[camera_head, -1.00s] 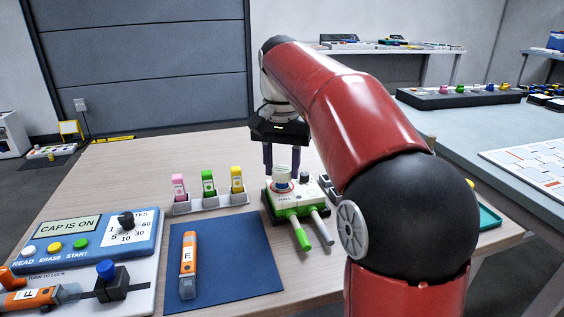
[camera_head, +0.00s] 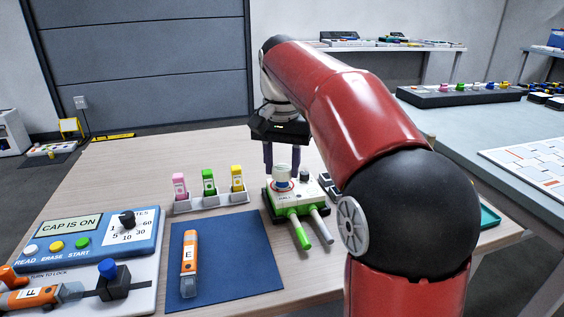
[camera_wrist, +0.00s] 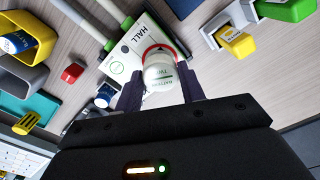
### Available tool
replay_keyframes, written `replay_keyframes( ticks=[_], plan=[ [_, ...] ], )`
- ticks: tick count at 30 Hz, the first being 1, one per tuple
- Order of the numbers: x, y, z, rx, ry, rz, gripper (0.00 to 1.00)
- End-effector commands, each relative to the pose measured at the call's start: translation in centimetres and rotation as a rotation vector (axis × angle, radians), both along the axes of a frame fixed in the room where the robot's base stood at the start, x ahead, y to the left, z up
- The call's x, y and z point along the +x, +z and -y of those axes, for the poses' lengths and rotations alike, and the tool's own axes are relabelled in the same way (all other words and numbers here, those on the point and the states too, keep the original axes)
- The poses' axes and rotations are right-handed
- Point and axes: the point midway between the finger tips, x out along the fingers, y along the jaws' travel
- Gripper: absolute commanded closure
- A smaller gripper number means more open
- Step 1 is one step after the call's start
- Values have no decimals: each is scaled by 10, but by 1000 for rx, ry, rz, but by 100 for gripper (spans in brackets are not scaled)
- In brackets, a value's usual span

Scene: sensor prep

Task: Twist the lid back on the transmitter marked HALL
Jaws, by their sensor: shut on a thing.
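The transmitter marked HALL (camera_head: 287,199) is a white box on the table, and its label also shows in the wrist view (camera_wrist: 148,35). A green and a grey rod stick out of its near side. Its lid (camera_wrist: 160,77) is a pale round cap with "TWIST" lettering, at a red ring on the box; in the head view the lid (camera_head: 282,171) stands upright there. My gripper (camera_head: 282,166) points down with its dark fingers on both sides of the lid, shut on it. I cannot tell whether the lid's thread is engaged.
A small rack (camera_head: 211,203) with pink, green and yellow sticks stands to the left. A blue mat (camera_head: 235,265) bears an orange stick marked E (camera_head: 189,262). The blue and white console (camera_head: 90,245) reads "CAP IS ON". A teal tray (camera_head: 489,216) lies right, partly behind my arm.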

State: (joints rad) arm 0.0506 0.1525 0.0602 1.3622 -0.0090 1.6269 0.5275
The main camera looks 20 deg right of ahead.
Motion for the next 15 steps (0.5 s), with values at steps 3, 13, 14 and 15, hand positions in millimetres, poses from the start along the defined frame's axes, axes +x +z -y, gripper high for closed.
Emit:
replay_keyframes(
  ticks=[3, 13, 14, 15],
  plan=[
    [0, 0, 0, 0, 0, 0, 74],
    [0, -7, 0, 0, 0, -1, 74],
    [0, -7, 0, 0, 0, -1, 74],
    [0, -8, 0, 0, 0, -1, 74]
  ],
)
